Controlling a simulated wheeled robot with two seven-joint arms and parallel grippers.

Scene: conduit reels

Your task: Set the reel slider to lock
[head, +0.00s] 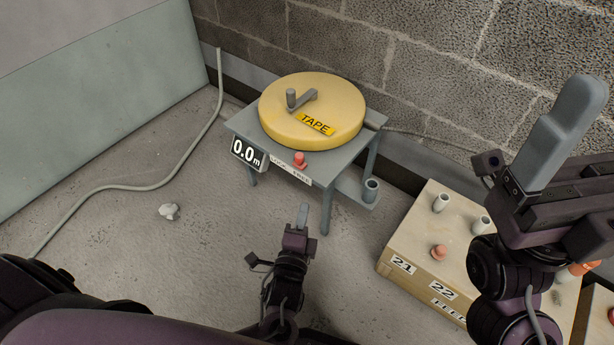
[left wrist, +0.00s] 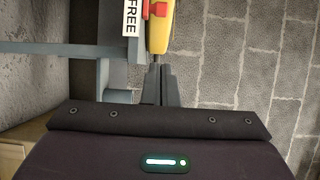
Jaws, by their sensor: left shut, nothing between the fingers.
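The yellow tape reel (head: 308,112) lies on a small grey table (head: 245,122) by the wall. The red slider knob (head: 300,160) stands at the table's front edge, behind a white strip (head: 290,170) marked LOCK on the left and FREE on the right. I cannot tell its exact setting. My left gripper (head: 302,214) is shut and empty, in front of the table and apart from the knob. In the left wrist view its fingertips (left wrist: 158,72) point toward the reel's yellow side and the red knob (left wrist: 160,8), near the word FREE. My right gripper (head: 575,125) is raised at the right; its jaw gap is hidden.
A display reading 0.0 m (head: 248,152) hangs at the table's front left corner.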

